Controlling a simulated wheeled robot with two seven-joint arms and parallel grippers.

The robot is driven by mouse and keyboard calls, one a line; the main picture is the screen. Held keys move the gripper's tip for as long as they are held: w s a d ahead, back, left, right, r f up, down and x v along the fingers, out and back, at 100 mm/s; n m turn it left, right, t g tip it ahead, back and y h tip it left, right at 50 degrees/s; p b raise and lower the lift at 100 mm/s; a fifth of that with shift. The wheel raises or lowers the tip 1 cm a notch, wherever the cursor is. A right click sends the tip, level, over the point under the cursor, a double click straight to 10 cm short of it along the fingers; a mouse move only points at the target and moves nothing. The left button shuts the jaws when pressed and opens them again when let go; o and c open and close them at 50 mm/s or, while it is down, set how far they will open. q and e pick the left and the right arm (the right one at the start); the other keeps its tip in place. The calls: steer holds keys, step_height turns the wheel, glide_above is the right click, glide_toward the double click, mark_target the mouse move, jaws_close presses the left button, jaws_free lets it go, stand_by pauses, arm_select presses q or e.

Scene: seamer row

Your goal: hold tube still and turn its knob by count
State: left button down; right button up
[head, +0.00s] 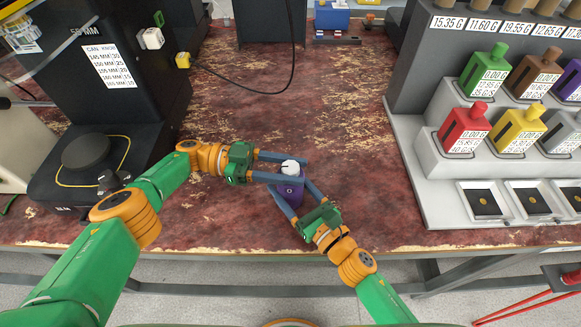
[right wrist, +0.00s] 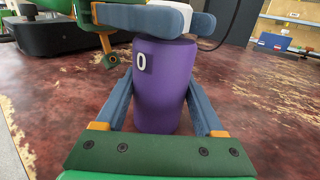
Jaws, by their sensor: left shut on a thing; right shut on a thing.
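The purple tube (head: 287,191) stands upright on the worn reddish-brown bench, near its front edge. A small dark label with a white 0 shows on its side in the right wrist view (right wrist: 164,100). The white knob (head: 290,168) sits on top of the tube. My left gripper (head: 291,170) reaches in from the left and is shut on the knob; its fingers hide part of the knob in the right wrist view (right wrist: 177,10). My right gripper (head: 287,199) comes from the front right and is shut on the tube's body, a finger on each side.
A black machine (head: 120,80) with a printed chart of numbers stands at the left. A grey rack (head: 411,130) with colored bottles and small trays stands at the right. A black cable (head: 262,92) crosses the back. The bench between is mostly clear.

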mark_target(290, 166)
stand_by(0.4)
arm_select(q)
steer(key=shift+c, duration=2.2)
jaws_free()
step_height(290, 166, up, 10)
